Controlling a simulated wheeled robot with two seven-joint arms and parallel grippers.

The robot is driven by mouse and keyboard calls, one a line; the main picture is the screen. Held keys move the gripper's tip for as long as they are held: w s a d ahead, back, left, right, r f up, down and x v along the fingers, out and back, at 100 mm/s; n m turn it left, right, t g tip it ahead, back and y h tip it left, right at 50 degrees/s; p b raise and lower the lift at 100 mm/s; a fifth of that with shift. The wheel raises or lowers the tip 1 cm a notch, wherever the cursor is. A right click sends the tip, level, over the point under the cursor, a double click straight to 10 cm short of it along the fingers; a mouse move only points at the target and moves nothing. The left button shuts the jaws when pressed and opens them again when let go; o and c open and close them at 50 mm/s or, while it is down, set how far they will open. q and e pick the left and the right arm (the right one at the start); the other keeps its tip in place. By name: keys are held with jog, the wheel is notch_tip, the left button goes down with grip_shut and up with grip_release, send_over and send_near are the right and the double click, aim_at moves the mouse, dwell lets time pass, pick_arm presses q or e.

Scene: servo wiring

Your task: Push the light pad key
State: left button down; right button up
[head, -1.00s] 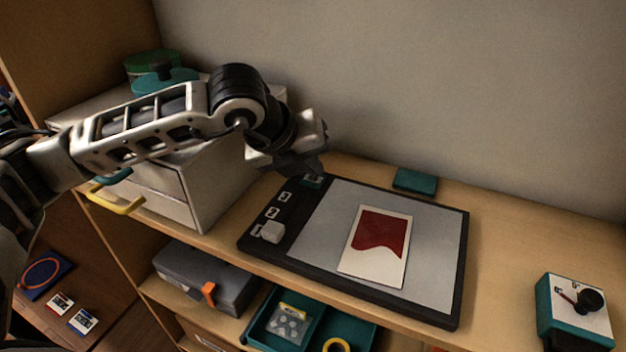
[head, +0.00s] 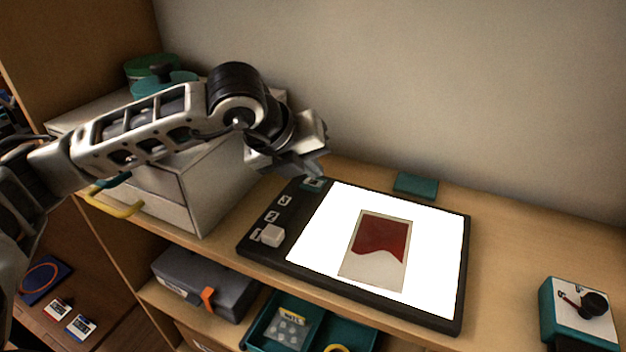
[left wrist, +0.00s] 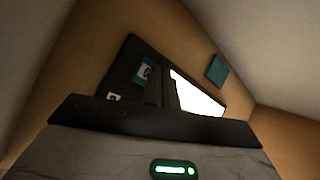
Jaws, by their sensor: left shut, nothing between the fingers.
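The light pad (head: 320,225) lies on the counter, its panel glowing bright white. A card with a dark red shape (head: 380,243) lies on the panel. The key also shows in the left wrist view (left wrist: 143,71). My left gripper (head: 318,165) is shut and empty, just above the teal key; I cannot tell whether it touches. My right gripper is in neither view.
A white drawer cabinet (head: 215,185) with a yellow handle stands left of the pad, under my left arm. A teal block (head: 416,185) lies behind the pad. A teal box with a black knob (head: 578,312) stands at the right. A shelf below holds a grey case (head: 205,283).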

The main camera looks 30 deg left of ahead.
aim_at(310, 185)
pick_arm(q)
jog(key=shift+r, duration=0.2)
notch_tip(310, 185, up, 6)
jog(key=p, duration=0.3)
dwell(0.4)
jog(key=shift+f, duration=0.1)
